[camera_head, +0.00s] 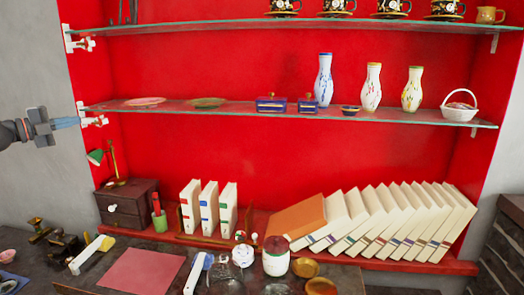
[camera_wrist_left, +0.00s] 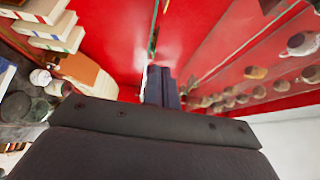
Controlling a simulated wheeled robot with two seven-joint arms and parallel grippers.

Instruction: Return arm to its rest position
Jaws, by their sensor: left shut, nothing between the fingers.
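My left gripper (camera_head: 66,123) comes in from the left edge in the head view. Its fingers are together and empty, pointing right toward the left end of the middle glass shelf (camera_head: 240,109), close to a white shelf bracket (camera_head: 92,116). I cannot tell whether the fingertips touch the bracket. In the left wrist view the shut gripper fingers (camera_wrist_left: 160,86) show at the middle, with the red back wall beyond. My right gripper is not in view.
The middle shelf holds plates (camera_head: 146,101), blue boxes (camera_head: 271,104), vases (camera_head: 324,80) and a white basket (camera_head: 459,107). Below are a wooden drawer box (camera_head: 127,205), leaning books (camera_head: 400,217) and a cluttered table with a pink mat (camera_head: 142,270). Grey wall at far left is free.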

